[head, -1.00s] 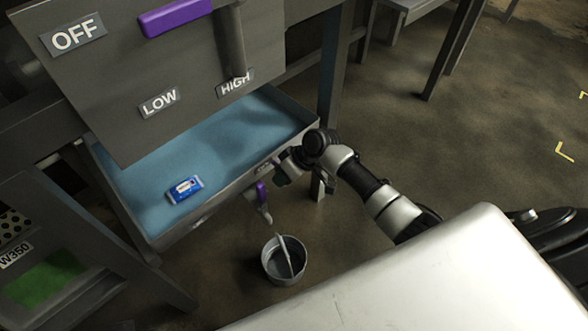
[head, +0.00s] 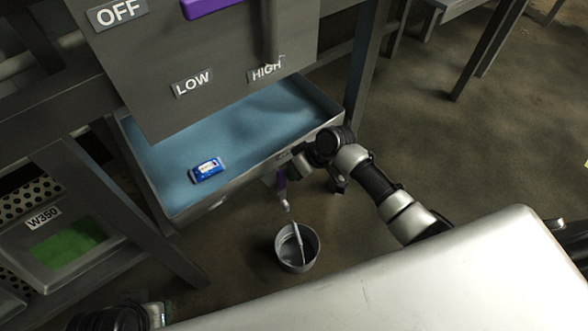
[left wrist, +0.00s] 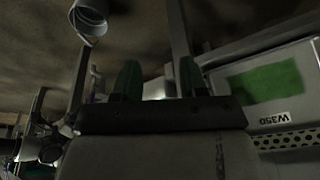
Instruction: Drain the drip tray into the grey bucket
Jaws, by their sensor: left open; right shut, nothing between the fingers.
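The drip tray (head: 232,189) sits under the grey panel and holds bluish liquid with a blue packet (head: 206,169) in it. The grey bucket (head: 283,252) stands on the floor below. A pale thin streak crosses the bucket; I cannot tell whether it is liquid or a rod. My right gripper (head: 299,160) is shut and empty beside the handle, partly overlapping it in view; contact is unclear. My left gripper (left wrist: 160,80) is open and empty in the left wrist view.
The panel (head: 190,60) with OFF, LOW and HIGH labels overhangs the tray. A W350 unit (head: 62,240) with a green window stands at left. Steel legs frame the tray. The floor right of the bucket is mostly clear.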

